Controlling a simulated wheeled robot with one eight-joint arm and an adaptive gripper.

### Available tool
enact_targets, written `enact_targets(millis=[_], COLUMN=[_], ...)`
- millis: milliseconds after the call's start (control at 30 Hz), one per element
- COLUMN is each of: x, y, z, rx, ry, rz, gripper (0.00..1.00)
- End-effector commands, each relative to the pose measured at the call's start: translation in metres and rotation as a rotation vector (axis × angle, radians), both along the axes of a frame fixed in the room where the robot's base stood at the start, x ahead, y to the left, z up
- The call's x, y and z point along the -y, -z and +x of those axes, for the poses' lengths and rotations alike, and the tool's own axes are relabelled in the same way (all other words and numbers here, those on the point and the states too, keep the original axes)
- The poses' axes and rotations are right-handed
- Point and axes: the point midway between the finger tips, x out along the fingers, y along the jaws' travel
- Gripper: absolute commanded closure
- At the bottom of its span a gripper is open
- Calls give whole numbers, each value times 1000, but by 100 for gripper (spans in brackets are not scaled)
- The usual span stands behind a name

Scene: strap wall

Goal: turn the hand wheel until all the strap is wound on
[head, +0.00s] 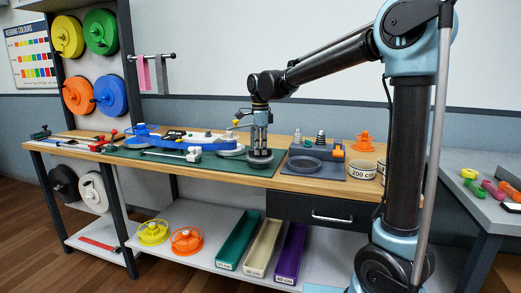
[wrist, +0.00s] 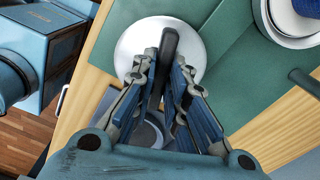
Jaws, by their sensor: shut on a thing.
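My gripper (head: 261,143) is at the right end of the green mat, above a round base (head: 260,159). In the wrist view my gripper (wrist: 168,75) is shut on a dark handle (wrist: 169,42), which stands over a pale round plate (wrist: 135,45). I cannot tell whether this is the hand wheel's handle. Left of it in the head view, a long blue band or body (head: 180,139) stretches toward a pale round spool (head: 231,150). Part of a white-rimmed spool with blue inside (wrist: 300,25) shows in the wrist view. How much strap is wound on is unclear.
A grey tray (head: 332,171) with a dark ring and small parts stands right of the mat. Red-handled tools (head: 105,146) lie left. Coloured spools hang on the rack.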

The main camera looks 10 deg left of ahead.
Motion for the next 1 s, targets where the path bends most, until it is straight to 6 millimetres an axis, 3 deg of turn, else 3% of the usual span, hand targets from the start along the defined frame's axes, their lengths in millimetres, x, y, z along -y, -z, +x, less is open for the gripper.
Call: enact_targets(millis=[767,800,833,867,1000], x=[-3,-3,-3,-3,-2], y=[-1,-1,-1,-1,0], z=[2,2,2,2,1], rx=[5,5,5,4,3], ry=[98,98,98,98,98], rz=[5,5,5,4,4], gripper=[100,78,71,67,67])
